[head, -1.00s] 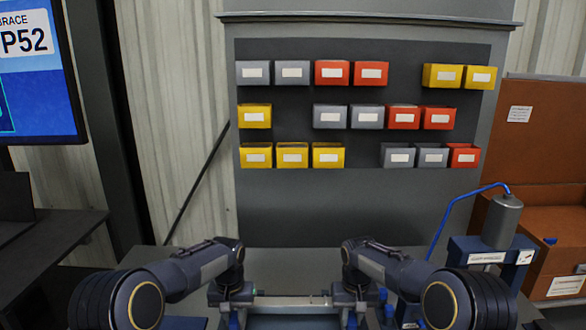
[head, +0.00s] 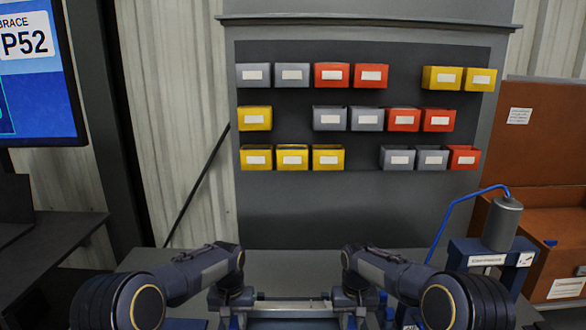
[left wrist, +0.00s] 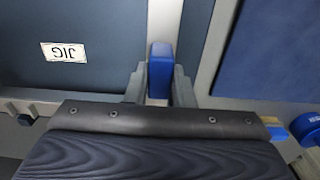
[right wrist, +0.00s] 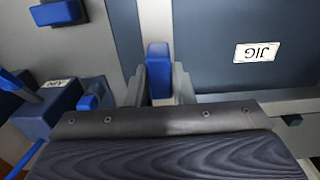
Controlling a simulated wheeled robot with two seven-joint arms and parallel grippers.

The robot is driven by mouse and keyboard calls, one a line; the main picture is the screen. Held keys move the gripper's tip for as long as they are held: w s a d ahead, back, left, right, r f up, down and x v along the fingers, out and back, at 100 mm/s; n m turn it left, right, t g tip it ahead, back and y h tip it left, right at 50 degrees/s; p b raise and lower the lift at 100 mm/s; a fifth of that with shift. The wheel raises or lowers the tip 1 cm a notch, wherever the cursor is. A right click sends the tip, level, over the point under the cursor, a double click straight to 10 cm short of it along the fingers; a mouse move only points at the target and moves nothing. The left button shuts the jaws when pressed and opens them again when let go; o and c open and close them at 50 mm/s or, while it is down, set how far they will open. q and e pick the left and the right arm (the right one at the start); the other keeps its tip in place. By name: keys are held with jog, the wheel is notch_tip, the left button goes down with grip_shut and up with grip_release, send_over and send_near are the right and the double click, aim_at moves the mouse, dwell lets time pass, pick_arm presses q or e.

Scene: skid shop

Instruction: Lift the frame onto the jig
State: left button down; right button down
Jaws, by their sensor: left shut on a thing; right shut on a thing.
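The frame shows in the head view as a pale bar (head: 290,304) between my two grippers, low in the picture. My left gripper (head: 234,300) is shut on a blue grip of the frame, seen between its fingers in the left wrist view (left wrist: 160,70). My right gripper (head: 352,300) is shut on a matching blue grip, seen in the right wrist view (right wrist: 158,70). A dark blue-grey panel with a JIG label shows in the left wrist view (left wrist: 100,25) and the right wrist view (right wrist: 215,70). I cannot tell whether the frame touches the jig.
A blue stand with a grey cylinder (head: 502,224) stands at the right, beside an orange-brown cabinet (head: 545,180). A dark bench (head: 50,235) and screen (head: 40,75) are at the left. Coloured bins hang on the back panel (head: 300,210).

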pick_arm(q)
jog(key=shift+f, duration=0.1)
pick_arm(e)
jog(key=shift+f, duration=0.1)
pick_arm(q)
jog(key=shift+f, duration=0.35)
pick_arm(e)
jog(key=shift+f, duration=0.35)
pick_arm(q)
jog(key=c, duration=1.1)
grip_release()
jog(key=shift+f, duration=0.1)
jog(key=shift+c, duration=0.2)
pick_arm(e)
jog(key=c, duration=1.1)
grip_release()
jog(key=shift+f, duration=0.1)
